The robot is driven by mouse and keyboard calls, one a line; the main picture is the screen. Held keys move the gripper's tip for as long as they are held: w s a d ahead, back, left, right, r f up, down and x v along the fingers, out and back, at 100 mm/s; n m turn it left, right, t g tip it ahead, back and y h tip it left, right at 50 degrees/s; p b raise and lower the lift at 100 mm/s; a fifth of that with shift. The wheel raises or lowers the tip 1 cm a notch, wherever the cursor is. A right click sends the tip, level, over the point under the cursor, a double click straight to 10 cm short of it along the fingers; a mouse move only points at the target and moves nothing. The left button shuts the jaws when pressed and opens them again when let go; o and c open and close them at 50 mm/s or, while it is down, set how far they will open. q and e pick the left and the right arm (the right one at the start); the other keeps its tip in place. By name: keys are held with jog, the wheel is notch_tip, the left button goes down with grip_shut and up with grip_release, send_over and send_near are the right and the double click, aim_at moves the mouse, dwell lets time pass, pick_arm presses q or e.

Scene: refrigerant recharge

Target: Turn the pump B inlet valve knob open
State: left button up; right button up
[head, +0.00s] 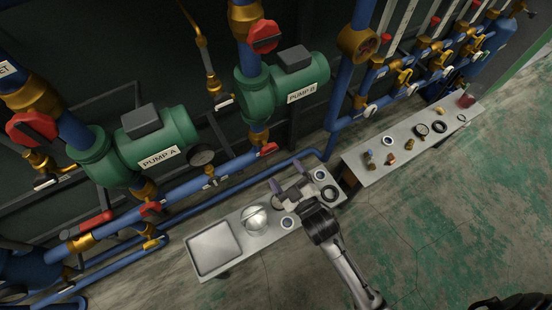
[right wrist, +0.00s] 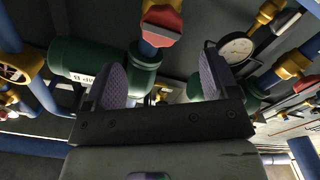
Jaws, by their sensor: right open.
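The green pump B (head: 290,82) has a red valve knob (head: 263,36) on the pipe above it and a red-handled valve (head: 266,150) on the pipe below it. I cannot read which is the inlet. My right gripper (head: 289,178) is open and empty over the bench, below and to the right of the lower valve, and apart from it. In the right wrist view, a red knob (right wrist: 162,25) on a brass valve shows beyond the gap between the open fingers (right wrist: 163,82), not touched. My left gripper is not in view.
Pump A (head: 158,147) stands at left with its own red knob (head: 32,128). A pressure gauge (head: 202,156) sits between the pumps. The bench holds a metal tray (head: 215,248), a glass dome (head: 254,217) and rings. A second bench (head: 375,175) with small fittings stands at right. The floor in front is clear.

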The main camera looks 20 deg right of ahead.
aim_at(271, 153)
jog(key=w+b, duration=0.1)
jog(key=w, duration=0.1)
jog(key=w+b, duration=0.2)
jog(key=w+a+b, duration=0.1)
jog(key=w, duration=0.2)
jog(key=shift+f, duration=0.15)
jog(key=shift+c, duration=1.4)
jog(key=c, duration=0.6)
jog(key=shift+r+n+p, duration=0.25)
jog(key=shift+n+p, duration=0.85)
jog(key=shift+p, duration=0.05)
jog(key=shift+c, duration=0.2)
jog(key=shift+n+p, duration=0.4)
jog(key=shift+n, duration=0.2)
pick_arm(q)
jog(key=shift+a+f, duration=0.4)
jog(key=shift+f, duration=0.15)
pick_arm(e)
jog(key=shift+f+n, duration=0.15)
jog(key=shift+n, duration=0.35)
